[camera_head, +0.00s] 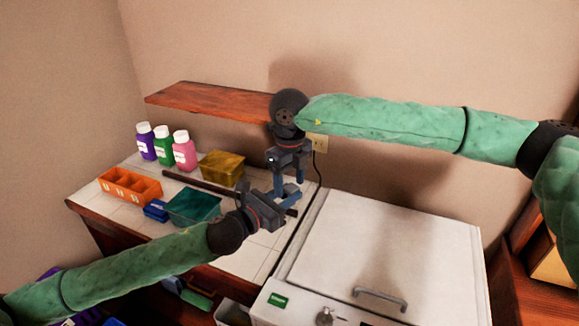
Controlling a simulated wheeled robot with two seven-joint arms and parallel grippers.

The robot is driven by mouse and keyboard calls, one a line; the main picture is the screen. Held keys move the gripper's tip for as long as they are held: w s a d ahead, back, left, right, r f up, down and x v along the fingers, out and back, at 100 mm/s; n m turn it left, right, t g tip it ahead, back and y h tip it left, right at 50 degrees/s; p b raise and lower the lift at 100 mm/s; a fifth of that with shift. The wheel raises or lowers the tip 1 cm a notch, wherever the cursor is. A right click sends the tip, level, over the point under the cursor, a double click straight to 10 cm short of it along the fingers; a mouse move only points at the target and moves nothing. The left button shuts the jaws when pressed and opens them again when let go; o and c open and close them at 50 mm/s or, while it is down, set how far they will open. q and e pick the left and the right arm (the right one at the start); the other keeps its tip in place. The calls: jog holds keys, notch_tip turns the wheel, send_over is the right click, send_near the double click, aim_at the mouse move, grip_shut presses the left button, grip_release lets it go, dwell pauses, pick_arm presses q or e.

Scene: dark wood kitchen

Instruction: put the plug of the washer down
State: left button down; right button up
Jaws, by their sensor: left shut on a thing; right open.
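The white washer (385,245) stands at the right of the counter, its lid closed. A wall outlet (319,142) is above its back left corner, and a black cord (317,167) runs down the wall from there. I cannot make out the plug itself. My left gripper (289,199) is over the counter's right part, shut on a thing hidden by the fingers. My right gripper (289,186) points down just above and behind it, left of the cord. It is open. The two grippers overlap in the view, so whether they touch is unclear.
The tiled counter (262,238) holds several bottles (164,146), an orange divided tray (130,186), a yellow box (221,168), a teal container (192,207), a small blue box (156,210) and a dark bar (200,183). A wooden shelf (205,100) is on the wall above.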

jog(key=shift+f, duration=1)
jog(key=c, duration=1.1)
pick_arm(q)
jog(key=c, duration=1)
grip_release()
pick_arm(e)
jog(key=shift+o, duration=0.2)
pick_arm(q)
jog(key=shift+o, duration=0.2)
